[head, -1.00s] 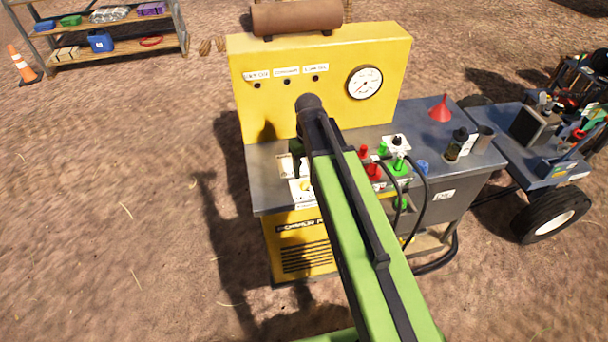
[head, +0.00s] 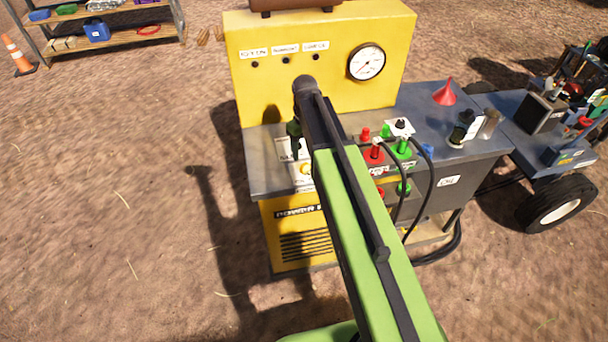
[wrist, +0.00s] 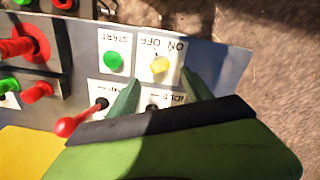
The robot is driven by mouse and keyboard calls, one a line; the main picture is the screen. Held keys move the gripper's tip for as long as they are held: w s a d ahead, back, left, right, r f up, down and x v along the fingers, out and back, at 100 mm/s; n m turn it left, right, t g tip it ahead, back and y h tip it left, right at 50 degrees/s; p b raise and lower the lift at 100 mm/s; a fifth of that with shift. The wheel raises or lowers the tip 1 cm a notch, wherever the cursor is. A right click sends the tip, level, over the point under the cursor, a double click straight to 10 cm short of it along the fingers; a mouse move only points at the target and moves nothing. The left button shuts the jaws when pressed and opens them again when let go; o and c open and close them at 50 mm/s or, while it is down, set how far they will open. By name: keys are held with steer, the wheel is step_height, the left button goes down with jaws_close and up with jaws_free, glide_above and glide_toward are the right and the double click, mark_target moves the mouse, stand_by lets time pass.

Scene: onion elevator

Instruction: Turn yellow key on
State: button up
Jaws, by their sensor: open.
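The yellow key (wrist: 159,65) sits on a white plate marked ON and OFF in the wrist view. It also shows as a small yellow spot beside my arm in the head view (head: 305,169). My gripper (wrist: 160,79) is open, with its two green fingers pointing toward the key plate, one toward each side of the key. I cannot tell how far the fingertips are above the panel. In the head view my gripper (head: 295,148) hangs over the left part of the panel, partly hidden by my arm.
A green START button (wrist: 114,61) is left of the key. A red-knobbed lever (wrist: 65,126) stands near my left finger. Red and green plugs with black cables (head: 428,190) are right of my arm. The yellow housing with a gauge (head: 366,63) rises behind the panel.

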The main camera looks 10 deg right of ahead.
mark_target(305, 164)
step_height(305, 164, down, 8)
steer(key=b, duration=0.6)
